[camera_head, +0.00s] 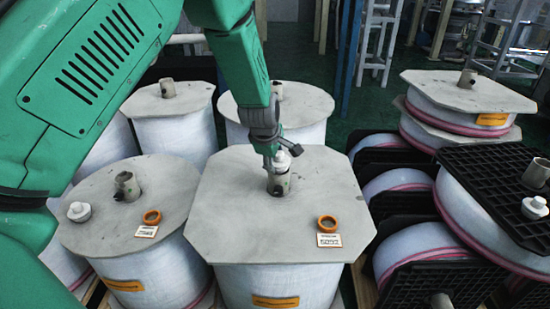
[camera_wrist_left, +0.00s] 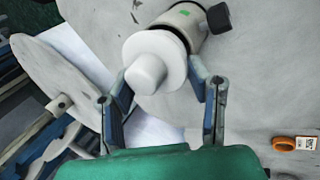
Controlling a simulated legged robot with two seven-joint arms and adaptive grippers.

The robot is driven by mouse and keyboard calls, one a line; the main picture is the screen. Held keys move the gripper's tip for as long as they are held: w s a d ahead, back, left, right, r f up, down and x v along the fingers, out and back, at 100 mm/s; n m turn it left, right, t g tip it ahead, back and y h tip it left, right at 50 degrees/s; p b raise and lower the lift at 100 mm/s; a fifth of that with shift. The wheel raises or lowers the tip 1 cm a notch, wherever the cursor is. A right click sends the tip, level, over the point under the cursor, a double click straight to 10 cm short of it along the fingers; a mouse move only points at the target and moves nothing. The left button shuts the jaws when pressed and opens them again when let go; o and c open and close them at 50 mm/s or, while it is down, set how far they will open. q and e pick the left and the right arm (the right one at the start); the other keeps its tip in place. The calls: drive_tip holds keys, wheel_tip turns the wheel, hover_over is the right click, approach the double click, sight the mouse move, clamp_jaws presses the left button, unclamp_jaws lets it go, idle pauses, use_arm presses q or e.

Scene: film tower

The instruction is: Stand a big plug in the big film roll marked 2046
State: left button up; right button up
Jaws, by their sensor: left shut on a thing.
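A white big plug (camera_head: 283,158) is at the mouth of the grey core tube (camera_head: 278,184) of the middle front film roll (camera_head: 235,220). My left gripper (camera_head: 271,150) is shut on this plug, coming down from above. In the left wrist view the plug (camera_wrist_left: 148,66) sits between the two fingers (camera_wrist_left: 163,88), its round flange in front of the tube end (camera_wrist_left: 188,22). I cannot tell whether it is inside the tube or just over it. The small label (camera_head: 329,240) on this roll seems to read 2046, but is hard to make out. My right gripper is not in view.
An orange ring (camera_head: 327,223) lies by the label. The left front roll (camera_head: 95,235) carries another white plug (camera_head: 80,212) and an orange ring (camera_head: 152,217). More rolls stand behind. Black pallets (camera_head: 500,185) and stacked rolls fill the right, with a white plug (camera_head: 536,207) there.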

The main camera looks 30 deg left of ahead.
use_arm(q)
drive_tip(key=shift+f, duration=0.45)
drive_tip(key=o, duration=1.4)
drive_tip(key=shift+o, duration=0.2)
drive_tip(key=shift+r, duration=0.15)
drive_tip(key=v, duration=1.1)
drive_tip(key=shift+s+r, duration=0.25)
